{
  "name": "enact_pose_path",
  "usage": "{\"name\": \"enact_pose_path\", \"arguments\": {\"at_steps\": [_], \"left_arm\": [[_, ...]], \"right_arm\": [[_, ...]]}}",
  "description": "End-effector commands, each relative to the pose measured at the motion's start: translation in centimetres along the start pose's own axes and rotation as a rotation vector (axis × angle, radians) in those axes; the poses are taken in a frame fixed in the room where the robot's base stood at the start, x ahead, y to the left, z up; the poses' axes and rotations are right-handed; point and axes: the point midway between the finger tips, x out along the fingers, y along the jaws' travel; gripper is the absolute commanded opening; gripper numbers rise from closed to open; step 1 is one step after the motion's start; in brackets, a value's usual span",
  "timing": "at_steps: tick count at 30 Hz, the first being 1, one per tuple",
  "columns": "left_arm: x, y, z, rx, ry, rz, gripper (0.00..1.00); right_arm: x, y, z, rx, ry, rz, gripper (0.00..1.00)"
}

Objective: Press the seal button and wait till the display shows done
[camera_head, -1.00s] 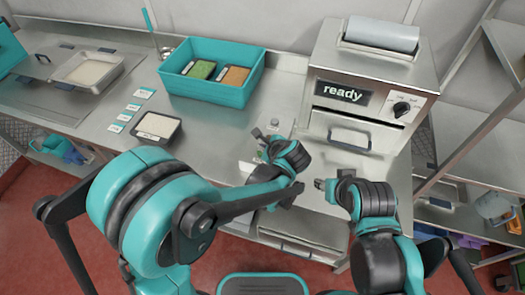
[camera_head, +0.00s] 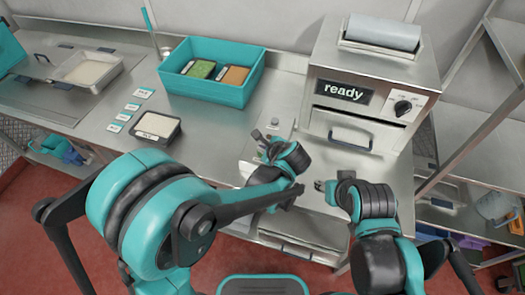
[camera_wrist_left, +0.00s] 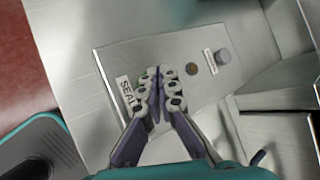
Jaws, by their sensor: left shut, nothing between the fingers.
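The sealing machine (camera_head: 365,75) has a dark display (camera_head: 343,92) that reads "ready". In the left wrist view, a metal control panel (camera_wrist_left: 178,48) carries a "SEAL" label (camera_wrist_left: 127,92). My left gripper (camera_head: 263,138) is shut and empty over this panel, left of the machine. My right gripper (camera_head: 325,187) is in front of the machine, too small to tell open or shut.
A teal bin (camera_head: 205,92) with green and orange contents stands behind left. A metal shelf rack (camera_head: 480,120) stands at right.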

Motion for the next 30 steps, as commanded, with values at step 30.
{"name": "enact_pose_path", "arguments": {"at_steps": [30], "left_arm": [[-0.55, -0.4, 0.39, 0.0, 0.0, 0.0, 0.0]], "right_arm": [[-0.38, 0.0, -0.27, 0.0, 0.0, 0.0, 0.4]]}}
